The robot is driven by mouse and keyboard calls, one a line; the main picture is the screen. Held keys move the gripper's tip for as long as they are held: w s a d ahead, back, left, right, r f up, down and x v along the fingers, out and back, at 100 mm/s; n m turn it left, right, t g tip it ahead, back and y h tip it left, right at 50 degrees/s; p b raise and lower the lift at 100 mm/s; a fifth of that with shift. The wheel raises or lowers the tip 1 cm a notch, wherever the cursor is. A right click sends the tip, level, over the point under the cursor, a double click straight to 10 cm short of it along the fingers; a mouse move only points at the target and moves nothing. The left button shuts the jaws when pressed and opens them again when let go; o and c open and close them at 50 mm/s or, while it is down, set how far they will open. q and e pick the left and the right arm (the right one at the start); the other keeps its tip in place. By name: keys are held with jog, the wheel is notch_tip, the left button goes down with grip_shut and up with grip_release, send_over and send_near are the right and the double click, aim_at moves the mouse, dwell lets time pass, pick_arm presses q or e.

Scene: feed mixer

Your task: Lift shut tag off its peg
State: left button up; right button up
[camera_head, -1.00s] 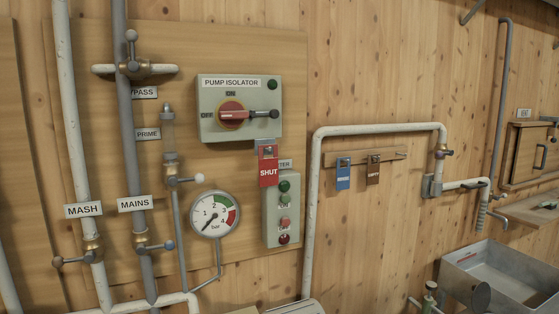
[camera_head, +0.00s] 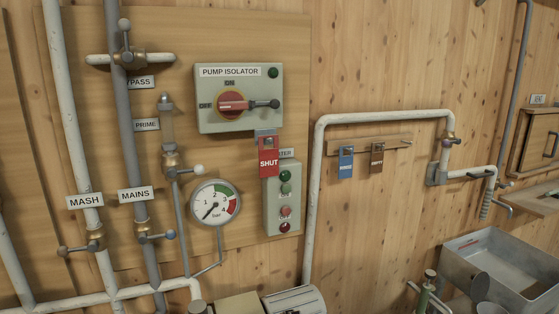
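The red SHUT tag (camera_head: 269,160) hangs upright just below the pump isolator box (camera_head: 239,98). It hangs from a small grey bracket (camera_head: 265,135), and the peg itself is too small to make out. The tag overlaps the upper left of the starter box (camera_head: 283,200) and hides part of its label. Neither of my grippers is in view.
A blue tag (camera_head: 346,162) and a brown tag (camera_head: 377,158) hang on a wooden rail (camera_head: 395,144) to the right. A white pipe (camera_head: 313,200) rises between the starter box and that rail. A pressure gauge (camera_head: 215,203) sits lower left. A metal sink (camera_head: 500,262) stands lower right.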

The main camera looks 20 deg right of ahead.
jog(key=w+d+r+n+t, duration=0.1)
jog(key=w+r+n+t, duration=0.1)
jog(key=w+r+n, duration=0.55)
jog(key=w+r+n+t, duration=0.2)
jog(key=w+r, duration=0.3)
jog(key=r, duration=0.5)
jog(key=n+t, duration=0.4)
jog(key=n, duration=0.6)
send_near(269, 151)
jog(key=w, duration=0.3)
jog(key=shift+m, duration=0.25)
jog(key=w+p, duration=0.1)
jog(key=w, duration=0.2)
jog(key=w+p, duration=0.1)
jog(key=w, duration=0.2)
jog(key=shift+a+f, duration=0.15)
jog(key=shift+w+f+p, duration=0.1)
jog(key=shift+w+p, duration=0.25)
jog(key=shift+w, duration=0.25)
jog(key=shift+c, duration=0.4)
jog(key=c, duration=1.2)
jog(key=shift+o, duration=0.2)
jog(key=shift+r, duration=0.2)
